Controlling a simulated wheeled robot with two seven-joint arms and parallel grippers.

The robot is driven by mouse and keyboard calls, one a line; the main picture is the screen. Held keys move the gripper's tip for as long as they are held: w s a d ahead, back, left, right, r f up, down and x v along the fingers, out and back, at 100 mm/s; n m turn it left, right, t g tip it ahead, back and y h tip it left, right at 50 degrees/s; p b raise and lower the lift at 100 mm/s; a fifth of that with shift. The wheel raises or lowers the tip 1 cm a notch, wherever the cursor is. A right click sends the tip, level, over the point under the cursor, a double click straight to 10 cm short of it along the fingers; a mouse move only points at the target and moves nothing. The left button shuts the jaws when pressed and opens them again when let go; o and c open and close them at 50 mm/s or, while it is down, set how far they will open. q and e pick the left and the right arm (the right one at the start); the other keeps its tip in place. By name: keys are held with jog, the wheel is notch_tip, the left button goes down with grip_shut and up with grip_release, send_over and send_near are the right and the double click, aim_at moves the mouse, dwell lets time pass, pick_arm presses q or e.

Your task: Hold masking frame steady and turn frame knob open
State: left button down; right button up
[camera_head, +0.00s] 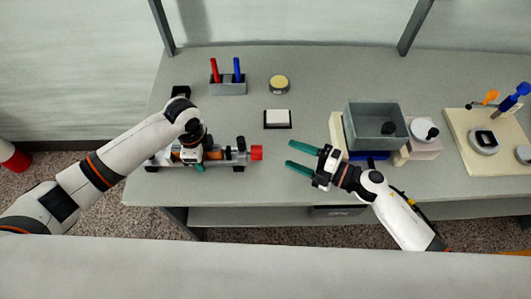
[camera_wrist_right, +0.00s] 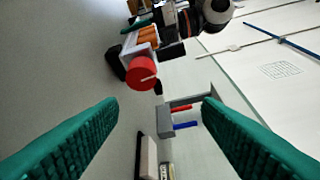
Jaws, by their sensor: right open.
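The masking frame (camera_head: 226,155) lies on the table at left, with a dark and metal body. Its red knob (camera_head: 256,152) sticks out at its right end. In the right wrist view the red knob (camera_wrist_right: 141,72) shows a pale line on its face, and orange parts (camera_wrist_right: 147,37) show behind it. My left gripper (camera_head: 197,165) is down over the left part of the frame. Its wrist hides most of the fingers, so I cannot tell its grip. My right gripper (camera_head: 289,155) is open and empty, right of the knob and apart from it, fingers pointing toward it.
A grey holder (camera_head: 229,88) with red and blue pens stands behind the frame. A small black-and-white pad (camera_head: 277,119) and a round yellowish tin (camera_head: 279,84) lie nearby. A grey bin (camera_head: 372,118) stands right of my right gripper. The table between knob and right gripper is clear.

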jog(key=w+a+r+m+t+h, duration=0.3)
jog(key=a+r+m+t, duration=0.1)
jog(key=a+t, duration=0.15)
jog(key=m+g+h, duration=0.4)
jog(key=m+h, duration=0.1)
jog(key=h, duration=0.7)
send_near(257, 155)
jog(key=x, duration=1)
jog(key=shift+w+f, duration=0.1)
jog(key=shift+w, duration=0.1)
jog(key=c, duration=1)
jog(key=shift+t, duration=0.25)
